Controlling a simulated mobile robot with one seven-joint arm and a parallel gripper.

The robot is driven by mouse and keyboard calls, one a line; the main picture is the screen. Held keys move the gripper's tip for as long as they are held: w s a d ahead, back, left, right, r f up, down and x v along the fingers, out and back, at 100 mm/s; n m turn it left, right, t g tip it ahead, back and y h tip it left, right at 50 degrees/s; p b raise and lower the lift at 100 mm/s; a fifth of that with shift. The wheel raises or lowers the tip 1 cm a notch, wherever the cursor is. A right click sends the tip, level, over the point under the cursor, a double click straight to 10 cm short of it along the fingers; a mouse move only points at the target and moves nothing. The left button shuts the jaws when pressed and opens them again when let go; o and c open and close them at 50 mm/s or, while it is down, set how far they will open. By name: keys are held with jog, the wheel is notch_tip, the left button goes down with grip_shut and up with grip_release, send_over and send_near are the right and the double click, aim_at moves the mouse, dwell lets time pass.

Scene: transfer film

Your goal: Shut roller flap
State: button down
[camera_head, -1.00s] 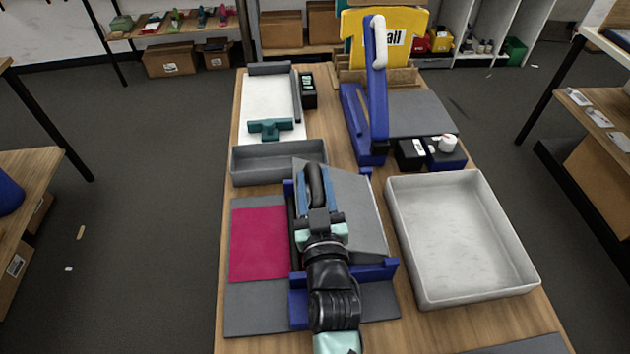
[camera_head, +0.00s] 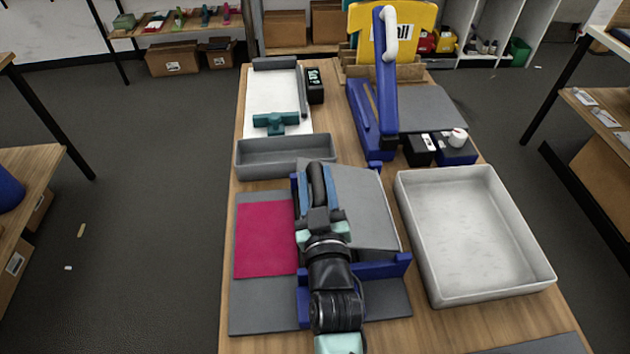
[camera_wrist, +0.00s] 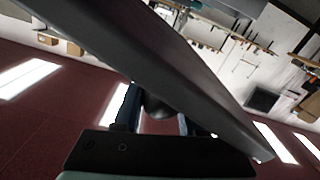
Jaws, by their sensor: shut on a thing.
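The roller flap (camera_head: 362,212) is a grey panel on the blue-framed roller unit (camera_head: 385,268) at the near middle of the table. It looks tilted. In the wrist view its dark face (camera_wrist: 150,60) crosses the picture diagonally, close to the fingers. My gripper (camera_head: 317,188) is over the flap's left side. Its blue fingers are shut on a dark rounded handle (camera_wrist: 160,104), which seems to belong to the flap. My wrist hides part of the unit and the flap's left edge.
A magenta sheet (camera_head: 265,240) lies on a grey board left of the unit. A large pale tray (camera_head: 478,235) stands close on the right. A grey bin (camera_head: 275,157) is behind, with a blue lever press (camera_head: 384,90) and small black boxes (camera_head: 418,149) farther back.

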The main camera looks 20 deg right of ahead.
jog(key=shift+s+d+f, duration=0.15)
jog(key=shift+d+f, duration=0.05)
jog(key=shift+d, duration=0.1)
jog(key=c, duration=0.6)
grip_release()
jog(key=shift+r, duration=0.1)
jog(key=shift+r, duration=0.1)
jog(key=shift+a, duration=0.1)
jog(key=b+v, duration=0.1)
jog(key=v, duration=1.2)
jog(key=shift+b, duration=0.4)
